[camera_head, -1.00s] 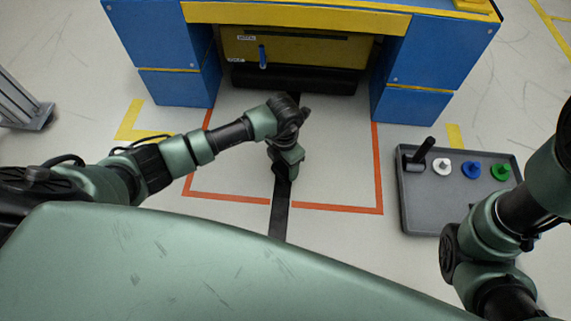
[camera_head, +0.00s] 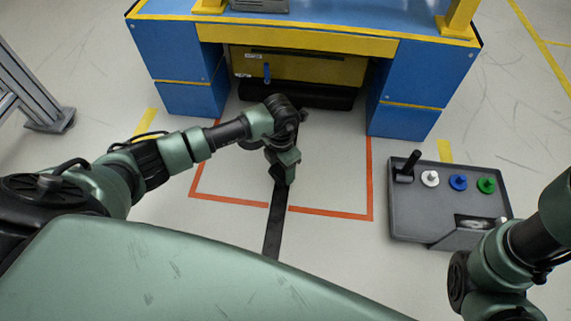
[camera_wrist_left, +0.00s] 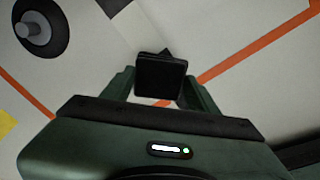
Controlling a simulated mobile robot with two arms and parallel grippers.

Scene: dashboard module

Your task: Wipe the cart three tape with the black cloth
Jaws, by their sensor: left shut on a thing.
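My left gripper (camera_head: 284,182) points down at the floor in the middle of the head view. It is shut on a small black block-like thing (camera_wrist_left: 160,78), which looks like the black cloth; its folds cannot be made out. Orange-red tape (camera_head: 330,213) outlines a rectangle on the floor in front of the blue and yellow bench. A broad black strip (camera_head: 274,230) runs along the floor from below the gripper towards me. I cannot tell which marking is the cart three tape, nor whether the held thing touches the floor. My right gripper is out of view.
A blue and yellow bench (camera_head: 300,45) stands at the back, with a dark bar (camera_head: 310,96) low in its opening. A grey tray (camera_head: 410,220) with a black handle and white, blue and green knobs lies right. A metal frame (camera_head: 45,115) stands left.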

